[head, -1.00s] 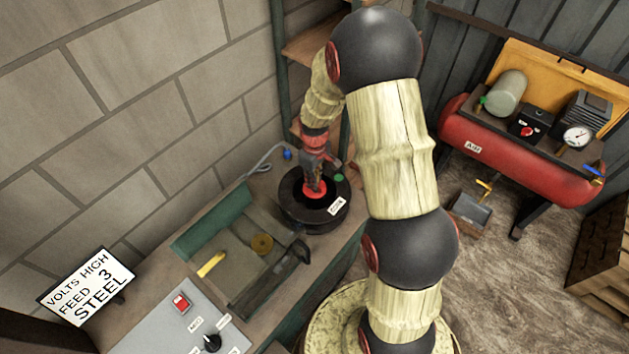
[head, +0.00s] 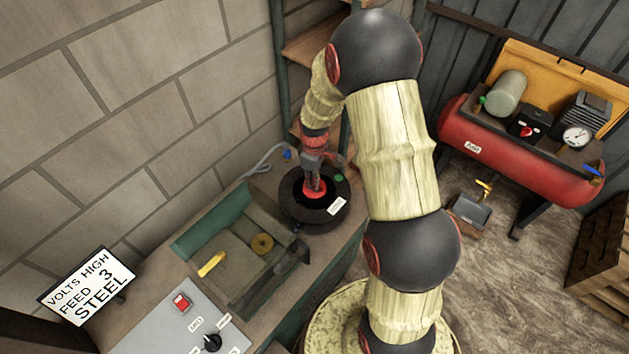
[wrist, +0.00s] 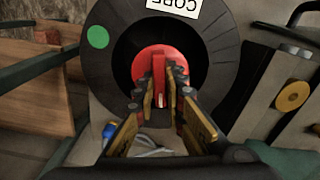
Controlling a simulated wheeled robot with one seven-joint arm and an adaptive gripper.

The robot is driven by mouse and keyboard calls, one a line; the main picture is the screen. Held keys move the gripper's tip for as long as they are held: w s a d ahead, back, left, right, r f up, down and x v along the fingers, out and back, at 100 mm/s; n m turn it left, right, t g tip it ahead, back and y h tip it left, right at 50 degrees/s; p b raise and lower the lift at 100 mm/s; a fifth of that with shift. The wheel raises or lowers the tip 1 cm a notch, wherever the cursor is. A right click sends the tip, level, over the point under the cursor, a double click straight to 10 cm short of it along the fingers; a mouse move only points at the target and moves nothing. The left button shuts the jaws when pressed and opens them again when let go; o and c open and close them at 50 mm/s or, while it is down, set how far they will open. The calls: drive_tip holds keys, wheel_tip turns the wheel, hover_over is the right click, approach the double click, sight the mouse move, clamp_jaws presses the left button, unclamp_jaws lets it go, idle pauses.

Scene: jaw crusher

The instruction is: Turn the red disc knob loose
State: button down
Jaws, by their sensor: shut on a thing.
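The red disc knob (head: 314,194) sits in the centre of a black spool (head: 303,216) marked with a label and a green dot. In the wrist view the red disc knob (wrist: 175,62) shows a raised red bar across its middle. My gripper (head: 312,180) reaches down onto the knob from above. In the wrist view my gripper (wrist: 161,88) has its two fingers on either side of the raised bar, shut on it. The fingers hide part of the bar and the lower part of the disc.
Beside the spool is a machine bed with a brass round knob (head: 262,244) and a yellow handle (head: 211,264). A grey panel (head: 160,330) with a red switch stands in front. A blue part (head: 288,155) and grey cable lie behind the spool. A red compressor (head: 520,160) stands right.

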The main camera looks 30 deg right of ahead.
drive_tip(key=shift+s+f+n, duration=0.15)
drive_tip(key=shift+f+n, duration=0.05)
drive_tip(key=shift+n, duration=0.8)
drive_tip(key=n, duration=0.4)
drive_tip(key=shift+n, duration=0.4)
drive_tip(key=shift+s, duration=0.1)
